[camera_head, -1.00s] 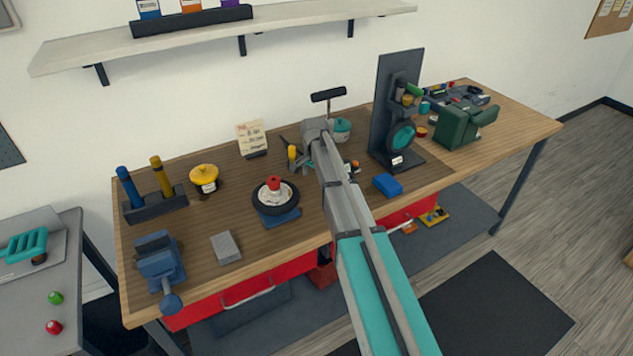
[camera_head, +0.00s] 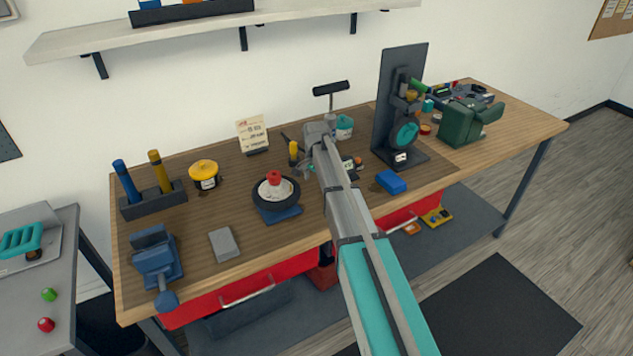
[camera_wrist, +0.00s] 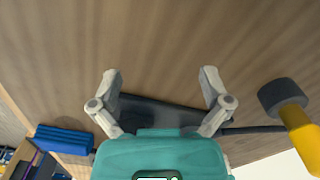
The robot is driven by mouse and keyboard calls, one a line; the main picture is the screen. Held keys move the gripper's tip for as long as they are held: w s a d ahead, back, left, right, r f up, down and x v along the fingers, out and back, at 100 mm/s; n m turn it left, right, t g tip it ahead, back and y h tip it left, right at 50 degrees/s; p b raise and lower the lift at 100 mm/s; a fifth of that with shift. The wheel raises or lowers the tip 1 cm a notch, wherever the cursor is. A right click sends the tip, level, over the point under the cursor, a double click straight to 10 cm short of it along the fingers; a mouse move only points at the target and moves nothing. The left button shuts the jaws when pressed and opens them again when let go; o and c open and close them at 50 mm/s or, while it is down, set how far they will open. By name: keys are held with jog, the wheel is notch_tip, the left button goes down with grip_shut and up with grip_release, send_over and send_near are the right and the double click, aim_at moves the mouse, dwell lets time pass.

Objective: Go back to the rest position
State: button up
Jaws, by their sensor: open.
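My arm reaches across the wooden workbench (camera_head: 200,262) in the head view, and the forearm mostly hides my gripper there. In the wrist view my gripper (camera_wrist: 162,78) is open, its two grey fingers apart above the brown bench top. No object is clasped between the fingertips. A dark flat piece (camera_wrist: 160,112) shows between the finger bases, partly covered by the teal gripper body. A yellow-handled tool with a black end (camera_wrist: 290,115) stands to the right of the fingers, apart from them. A blue block (camera_wrist: 62,140) lies to the left; it also shows in the head view (camera_head: 391,181).
A wheel on a blue stand (camera_head: 275,194) is left of the arm. A dark upright panel (camera_head: 392,100) and a green machine (camera_head: 460,124) stand to the right. A blue vise (camera_head: 156,262) is at the front left. A shelf (camera_head: 200,32) hangs above.

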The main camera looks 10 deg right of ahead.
dwell(0.5)
jog(key=s+n, duration=1)
jog(key=s, duration=1.9)
jog(key=shift+r+p, duration=0.35)
jog(key=shift+r, duration=0.05)
notch_tip(320, 180, up, 24)
jog(key=m+p, duration=1.6)
jog(key=p, duration=0.8)
send_over(275, 175)
jog(key=shift+s, duration=0.35)
jog(key=shift+f, duration=0.25)
notch_tip(275, 175, down, 14)
jog(key=b, duration=1.4)
jog(key=shift+r, duration=0.25)
